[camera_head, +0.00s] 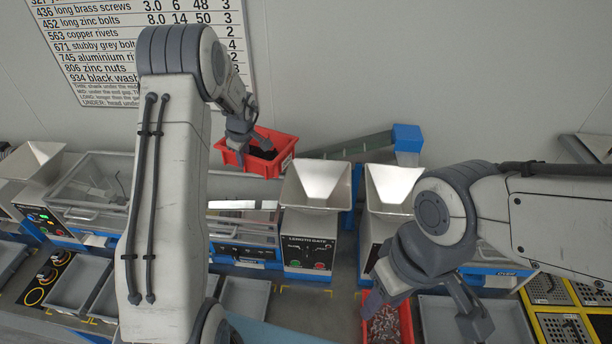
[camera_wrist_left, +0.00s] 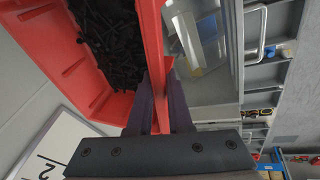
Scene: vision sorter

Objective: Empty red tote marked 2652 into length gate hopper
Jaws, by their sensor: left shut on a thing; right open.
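A red tote (camera_head: 283,146) with dark pieces inside is held up near the back wall, just left of and behind the length gate hopper (camera_head: 316,184). My left gripper (camera_head: 243,148) is shut on the tote's wall. In the left wrist view the fingers (camera_wrist_left: 160,105) pinch the red wall (camera_wrist_left: 153,45), and many black bolt-like pieces (camera_wrist_left: 110,45) lie inside. I cannot read the number 2652 on it. The hopper is pale metal, looks empty, and stands on the box labelled LENGTH GATE (camera_head: 308,250). My right gripper (camera_head: 425,312) is open at the lower right.
Another red tote (camera_head: 408,318) with mixed metal pieces sits under my right gripper. A second hopper (camera_head: 392,184) stands right of the length gate. A green chute with a blue end (camera_head: 407,138) is behind. Grey trays (camera_head: 243,296) line the front. A wall chart (camera_head: 90,60) hangs behind.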

